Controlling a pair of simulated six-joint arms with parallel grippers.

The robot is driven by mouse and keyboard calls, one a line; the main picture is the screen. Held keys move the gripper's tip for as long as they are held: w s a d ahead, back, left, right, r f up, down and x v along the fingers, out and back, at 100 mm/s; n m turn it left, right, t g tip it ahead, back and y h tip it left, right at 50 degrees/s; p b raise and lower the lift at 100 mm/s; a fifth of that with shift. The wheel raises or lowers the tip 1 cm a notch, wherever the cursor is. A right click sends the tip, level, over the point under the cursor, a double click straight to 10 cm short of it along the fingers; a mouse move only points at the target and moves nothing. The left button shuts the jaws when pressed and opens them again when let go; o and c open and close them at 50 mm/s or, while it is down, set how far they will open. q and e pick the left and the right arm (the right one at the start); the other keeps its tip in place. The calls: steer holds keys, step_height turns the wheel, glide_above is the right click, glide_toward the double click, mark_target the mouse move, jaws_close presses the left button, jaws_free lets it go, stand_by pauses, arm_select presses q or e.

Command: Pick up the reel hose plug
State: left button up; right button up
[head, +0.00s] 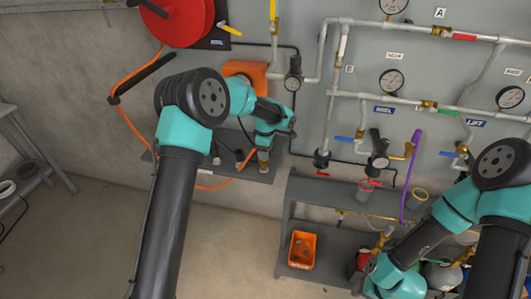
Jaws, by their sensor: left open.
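The orange reel hose (128,122) hangs from the red reel (180,18) at the upper left. It loops down below the small wall shelf (262,174) and rises to the shelf's right part. A small brass-coloured piece (263,157) shows near that end; it may be the reel hose plug, but it is too small to be sure. My left gripper (264,148) points down over the shelf, close to this piece. It is open; its fingers are mostly hidden by my wrist, and I cannot tell if they touch the piece. My right gripper does not show.
Pipes with gauges (391,81) and valves cover the wall at the right. An orange box (241,72) is on the wall behind my left wrist. A grey rack (325,190) holds an orange bin (302,249) below.

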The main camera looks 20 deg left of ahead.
arm_select(q)
steer(key=shift+f, duration=0.6)
steer(key=shift+c, duration=0.5)
steer(key=c, duration=0.9)
